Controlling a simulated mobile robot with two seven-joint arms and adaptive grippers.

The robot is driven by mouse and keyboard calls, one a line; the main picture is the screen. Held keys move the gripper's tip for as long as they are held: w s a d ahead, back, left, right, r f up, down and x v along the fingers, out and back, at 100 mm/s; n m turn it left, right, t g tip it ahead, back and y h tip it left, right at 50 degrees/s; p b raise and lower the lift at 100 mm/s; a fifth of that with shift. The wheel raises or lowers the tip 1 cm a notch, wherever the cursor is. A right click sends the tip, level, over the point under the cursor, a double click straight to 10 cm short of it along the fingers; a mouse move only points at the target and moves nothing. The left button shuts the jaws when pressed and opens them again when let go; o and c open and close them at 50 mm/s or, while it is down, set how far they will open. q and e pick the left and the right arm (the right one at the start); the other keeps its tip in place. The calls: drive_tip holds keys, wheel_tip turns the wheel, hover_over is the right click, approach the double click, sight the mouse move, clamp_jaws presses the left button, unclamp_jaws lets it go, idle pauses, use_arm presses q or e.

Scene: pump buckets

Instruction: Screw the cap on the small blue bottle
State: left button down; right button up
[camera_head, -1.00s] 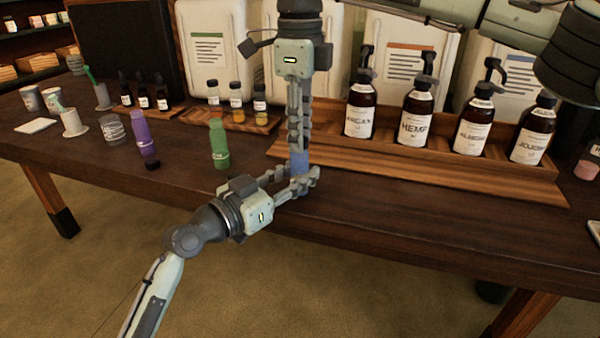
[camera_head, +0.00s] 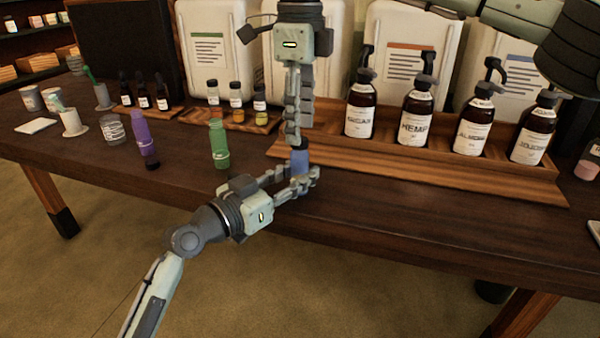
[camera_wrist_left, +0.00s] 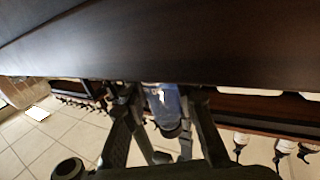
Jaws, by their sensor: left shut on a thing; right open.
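The small blue bottle (camera_head: 300,161) stands upright near the table's front edge. My left gripper (camera_head: 303,184) is shut on it from the front left. In the left wrist view, which is upside down, the bottle (camera_wrist_left: 165,103) sits between my left gripper's two fingers (camera_wrist_left: 160,112). A dark cap (camera_head: 299,145) shows at the bottle's top in the head view; whether it is fully seated I cannot tell. My right gripper (camera_head: 298,138) points straight down just above the cap, open, its fingers seen nearly edge-on.
A purple bottle (camera_head: 143,135) and a green bottle (camera_head: 219,145) stand to the left. A wooden tray (camera_head: 420,168) with several brown pump bottles is close behind on the right. Large white canisters (camera_head: 210,75) line the back.

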wheel_tip(320, 180, up, 10)
idle(0.3)
use_arm(q)
drive_tip(key=c, duration=1.1)
unclamp_jaws()
drive_tip(key=shift+a, duration=0.1)
